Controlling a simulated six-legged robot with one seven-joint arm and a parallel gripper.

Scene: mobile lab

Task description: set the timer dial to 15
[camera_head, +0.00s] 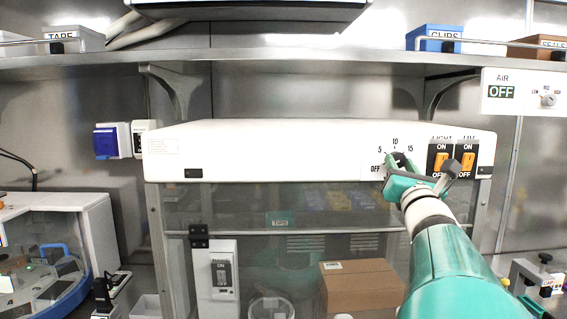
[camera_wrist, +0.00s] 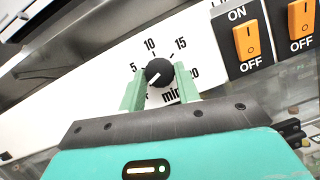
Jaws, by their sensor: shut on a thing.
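The timer dial is a round black knob (camera_wrist: 158,72) on a white panel, with the marks 5, 10, 15 and 20 around it and "min" below. Its white pointer line appears to slant to the lower left, below the 5 mark. My green gripper (camera_wrist: 161,82) has one finger on each side of the knob and is shut on it. In the head view my gripper (camera_head: 398,170) reaches the panel from the lower right. The dial (camera_head: 399,159) shows there only in part behind the fingers, with OFF, 5, 10 and 15 readable.
Close to the right of the dial are the orange LIGHT switch (camera_head: 441,161) and UV switch (camera_head: 467,161). The hood's clear sash (camera_head: 300,215) is below the panel. An AIR control box (camera_head: 523,92) hangs at the upper right, under a metal shelf (camera_head: 300,59).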

